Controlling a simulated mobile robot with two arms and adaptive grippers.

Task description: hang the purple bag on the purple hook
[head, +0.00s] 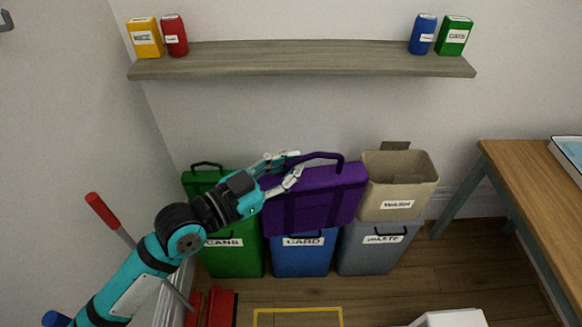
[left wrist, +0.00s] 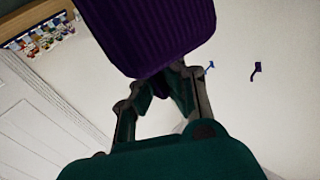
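The purple bag (head: 318,205) hangs in the air in front of the bins, slightly tilted, its dark handle arching on top. My left gripper (head: 296,164) is at the bag's upper left, by the handle, with its fingers closed on it. In the left wrist view the bag (left wrist: 155,30) fills the top middle, and the fingers (left wrist: 166,82) meet at its edge, partly hidden by it. A dark purple-looking hook (left wrist: 256,70) is on the pale wall at the right of that view. My right gripper is in neither view.
A blue hook (left wrist: 210,66) is beside the dark one. Behind the bag stand green (head: 232,258), blue (head: 300,262) and grey (head: 372,256) bins, with a beige bin (head: 400,180) above the grey. A shelf (head: 300,62) holds packages. A wooden table (head: 530,185) stands right.

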